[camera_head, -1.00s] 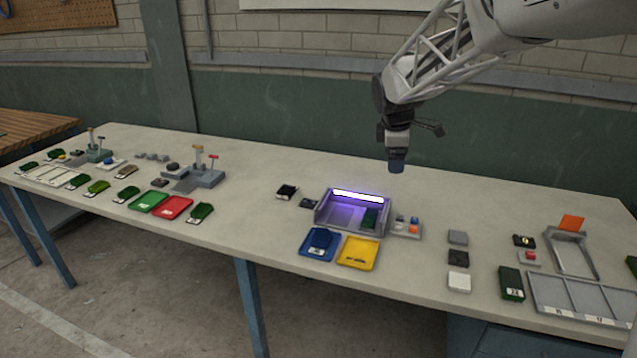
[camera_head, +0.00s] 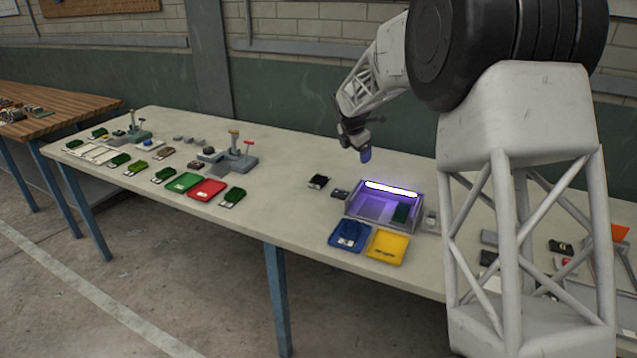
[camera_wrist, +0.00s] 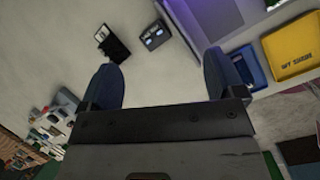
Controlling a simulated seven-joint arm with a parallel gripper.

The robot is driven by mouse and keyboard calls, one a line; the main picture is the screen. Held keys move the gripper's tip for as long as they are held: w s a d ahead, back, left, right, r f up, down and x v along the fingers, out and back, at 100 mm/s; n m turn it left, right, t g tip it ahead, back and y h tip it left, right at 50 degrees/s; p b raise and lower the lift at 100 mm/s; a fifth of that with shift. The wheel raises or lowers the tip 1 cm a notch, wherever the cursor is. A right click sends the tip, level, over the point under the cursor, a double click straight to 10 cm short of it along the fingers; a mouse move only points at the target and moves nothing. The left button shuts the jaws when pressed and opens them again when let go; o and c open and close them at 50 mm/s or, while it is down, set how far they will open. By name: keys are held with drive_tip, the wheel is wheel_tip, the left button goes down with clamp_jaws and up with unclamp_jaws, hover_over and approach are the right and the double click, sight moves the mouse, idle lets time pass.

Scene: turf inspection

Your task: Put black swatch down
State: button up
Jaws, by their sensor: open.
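The black swatch (camera_head: 319,181), with a white label end, lies on the pale table left of the lit box. In the wrist view the black swatch (camera_wrist: 112,43) shows beyond the left finger, apart from it. My gripper (camera_head: 365,156) hangs above the table, behind the lit box and to the right of the swatch. In the wrist view my gripper (camera_wrist: 162,78) has its blue fingers wide apart, with only bare table showing between them. Nothing is held.
A small dark device (camera_head: 340,194) lies between the swatch and the lit box (camera_head: 413,190). A blue tray (camera_head: 337,245) holding a dark blue item and a yellow tray (camera_head: 386,245) stand in front.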

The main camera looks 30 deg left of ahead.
sight(318, 178)
drive_tip(key=w+a+f+n, duration=0.1)
drive_tip(key=a+f+n, duration=0.1)
drive_tip(key=a, duration=0.3)
drive_tip(key=w+a+f+n, duration=0.1)
drive_tip(key=a+f+n, duration=0.1)
drive_tip(key=a+f, duration=0.3)
drive_tip(key=w+a+f+n, duration=0.1)
drive_tip(key=a+f+n, duration=0.1)
drive_tip(key=a+f, duration=0.2)
drive_tip(key=shift+a, duration=1.15)
drive_tip(key=shift+x, duration=1.25)
drive_tip(key=shift+f, duration=0.1)
drive_tip(key=shift+x, duration=2.55)
drive_tip(key=shift+w+a, duration=0.1)
drive_tip(key=shift+w, duration=0.1)
